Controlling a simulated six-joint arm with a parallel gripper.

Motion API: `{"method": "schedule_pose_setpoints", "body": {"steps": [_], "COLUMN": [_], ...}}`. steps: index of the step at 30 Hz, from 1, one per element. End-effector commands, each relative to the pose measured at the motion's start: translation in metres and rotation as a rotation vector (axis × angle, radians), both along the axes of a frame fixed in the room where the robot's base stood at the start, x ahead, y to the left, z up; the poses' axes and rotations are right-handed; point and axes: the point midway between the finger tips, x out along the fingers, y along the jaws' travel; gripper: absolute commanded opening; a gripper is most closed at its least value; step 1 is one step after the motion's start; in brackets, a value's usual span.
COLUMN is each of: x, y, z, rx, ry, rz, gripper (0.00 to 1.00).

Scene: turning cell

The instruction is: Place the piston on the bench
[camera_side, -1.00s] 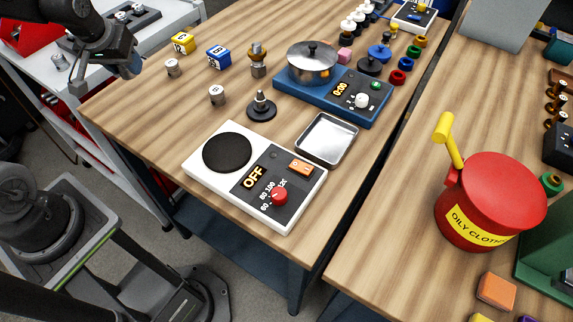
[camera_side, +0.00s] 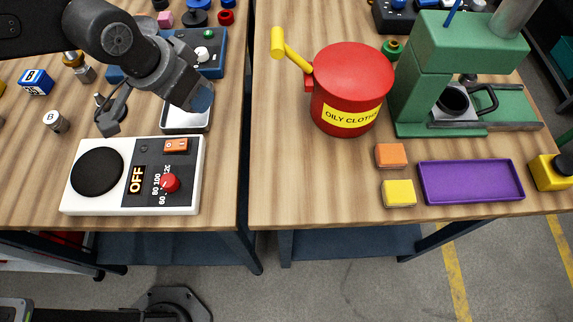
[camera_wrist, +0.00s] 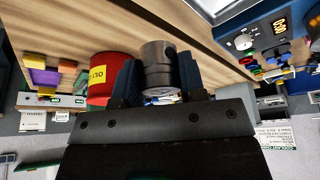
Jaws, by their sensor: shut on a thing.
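The piston (camera_wrist: 158,68), a dark grey metal cylinder with a round side hole, sits upright between the two dark blue fingers in the wrist view. My gripper (camera_wrist: 158,75) is shut on it. In the side view my gripper (camera_side: 203,98) is above the left wooden bench (camera_side: 222,170), over the metal tray; the piston cannot be made out there. The right wooden bench (camera_side: 300,185) has clear wood at its front left.
A white hot plate reading OFF (camera_side: 133,175) lies in front of my gripper, and the metal tray (camera_side: 185,122) below it. On the right bench stand a red oily-cloth can (camera_side: 350,90), a green press (camera_side: 430,80), orange (camera_side: 391,155) and yellow (camera_side: 398,193) blocks, and a purple tray (camera_side: 470,182).

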Motion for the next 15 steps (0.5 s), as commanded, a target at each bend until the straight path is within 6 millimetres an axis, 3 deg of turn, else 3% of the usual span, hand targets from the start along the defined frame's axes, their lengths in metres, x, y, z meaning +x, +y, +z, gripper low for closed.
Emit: {"method": "schedule_pose_setpoints", "body": {"steps": [3,10,15], "x": [-0.016,-0.032,-0.049], "y": [-0.031,-0.058,-0.088], "z": [-0.003,-0.011,-0.032], "rx": [0.0,0.0,0.001], "ry": [0.0,0.001,0.002], "rz": [-0.068,-0.113,-0.115], "gripper": [0.12,0.12,0.12]}}
